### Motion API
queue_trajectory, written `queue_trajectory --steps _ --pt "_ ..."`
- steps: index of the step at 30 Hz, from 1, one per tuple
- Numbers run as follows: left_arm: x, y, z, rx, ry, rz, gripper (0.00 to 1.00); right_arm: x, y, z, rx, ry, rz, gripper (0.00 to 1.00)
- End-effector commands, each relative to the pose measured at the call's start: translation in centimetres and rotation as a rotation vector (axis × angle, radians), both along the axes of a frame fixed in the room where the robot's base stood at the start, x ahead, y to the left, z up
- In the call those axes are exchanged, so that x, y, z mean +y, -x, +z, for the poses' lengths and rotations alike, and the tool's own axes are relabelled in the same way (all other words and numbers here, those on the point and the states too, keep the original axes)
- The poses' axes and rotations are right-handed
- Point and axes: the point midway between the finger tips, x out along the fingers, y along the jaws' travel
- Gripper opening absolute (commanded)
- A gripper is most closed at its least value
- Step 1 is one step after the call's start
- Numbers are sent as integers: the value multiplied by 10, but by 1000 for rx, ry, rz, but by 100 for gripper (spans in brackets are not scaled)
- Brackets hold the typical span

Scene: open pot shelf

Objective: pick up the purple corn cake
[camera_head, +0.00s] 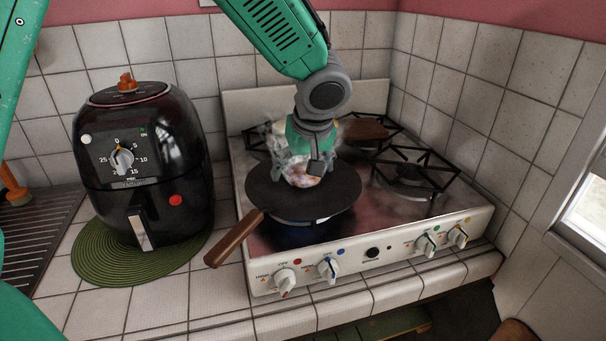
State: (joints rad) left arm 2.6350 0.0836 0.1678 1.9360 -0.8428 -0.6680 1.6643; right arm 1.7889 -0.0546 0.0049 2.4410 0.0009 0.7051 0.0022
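A dark flat pan (335,190) with a wooden handle sits on the front left of the stove. A small round thing, mottled pinkish, purple and white, lies on or just above the pan; it looks like the purple corn cake (301,176). The gripper and a pale haze hide part of the cake. I cannot tell whether the fingers touch it or are closed on it. My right gripper is not in view.
The stove (340,267) has knobs along its front and black burner grates (415,172) at the right. A black air fryer (142,165) stands on a green round mat (100,262) at the left. The pan's handle (234,240) points to the front left. Tiled walls close off the back and right.

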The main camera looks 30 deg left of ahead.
Motion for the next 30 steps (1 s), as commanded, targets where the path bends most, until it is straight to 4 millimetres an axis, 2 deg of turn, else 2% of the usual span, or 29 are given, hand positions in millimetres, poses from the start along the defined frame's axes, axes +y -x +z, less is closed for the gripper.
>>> queue_trajectory --steps 8,12,13,16,17,23,26,30 --pt "0 0 -2 -2 -1 1 81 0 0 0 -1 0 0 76" --pt "1 0 -3 -1 1 1 32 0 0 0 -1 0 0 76" --pt "1 0 -3 -1 1 1 27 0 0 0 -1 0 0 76" --pt "1 0 -3 -1 1 1 27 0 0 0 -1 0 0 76" --pt "1 0 -3 -1 1 1 22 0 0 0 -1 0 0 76" --pt "1 -1 0 -2 0 1 22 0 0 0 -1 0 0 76" --pt "1 -1 12 -6 1 1 22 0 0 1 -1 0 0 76" --pt "1 -1 41 -7 -1 2 22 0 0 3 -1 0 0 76"
